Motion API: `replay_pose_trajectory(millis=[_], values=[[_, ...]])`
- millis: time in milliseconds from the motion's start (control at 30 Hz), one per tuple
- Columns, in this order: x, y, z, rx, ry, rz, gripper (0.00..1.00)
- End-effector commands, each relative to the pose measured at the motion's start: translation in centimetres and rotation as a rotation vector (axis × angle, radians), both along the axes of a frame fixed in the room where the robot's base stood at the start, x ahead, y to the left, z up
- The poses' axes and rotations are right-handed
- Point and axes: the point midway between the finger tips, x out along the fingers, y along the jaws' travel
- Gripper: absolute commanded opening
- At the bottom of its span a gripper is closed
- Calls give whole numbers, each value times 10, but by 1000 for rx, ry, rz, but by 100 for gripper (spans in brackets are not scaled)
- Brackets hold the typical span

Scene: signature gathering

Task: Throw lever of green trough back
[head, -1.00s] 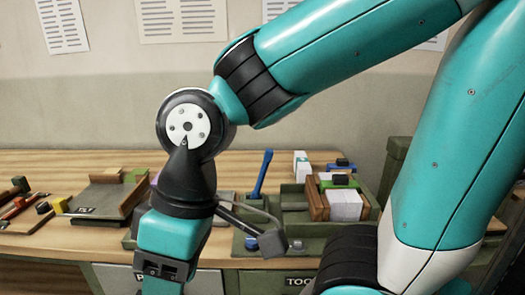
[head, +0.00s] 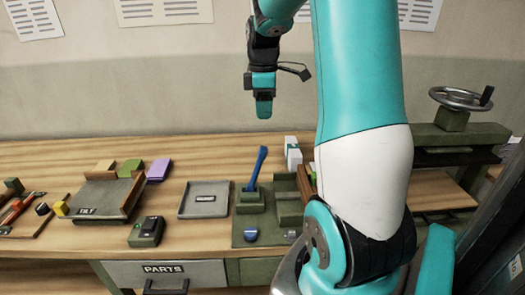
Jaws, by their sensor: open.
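The blue lever (head: 257,168) stands up from a green block (head: 249,201) on the bench and leans slightly right at its top. The green trough (head: 287,208) is just right of the lever. My arm hides what lies further right of the trough. A round blue knob (head: 251,235) sits on the green base plate in front of the lever. My gripper (head: 264,108) points down, open and empty, and appears above the lever in the picture, apart from it.
A grey tray (head: 204,199) lies left of the lever. A small dark green switch box (head: 147,232), a sorting tray (head: 103,197) and coloured blocks are further left. A handwheel (head: 461,98) stands at right. A white box (head: 292,153) is behind the trough.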

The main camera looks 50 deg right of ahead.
Motion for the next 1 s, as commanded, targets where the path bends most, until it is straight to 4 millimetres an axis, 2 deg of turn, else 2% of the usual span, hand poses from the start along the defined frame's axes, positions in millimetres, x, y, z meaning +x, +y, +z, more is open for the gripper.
replay_pose_trajectory(millis=[400, 600, 800, 1000], values=[[0, 3, -94, 5, 5, 3, 53], [0, 2, -130, 2, 2, 2, 53], [1, 2, -147, 1, -1, 2, 53], [1, 2, -149, 0, -1, 2, 53]])
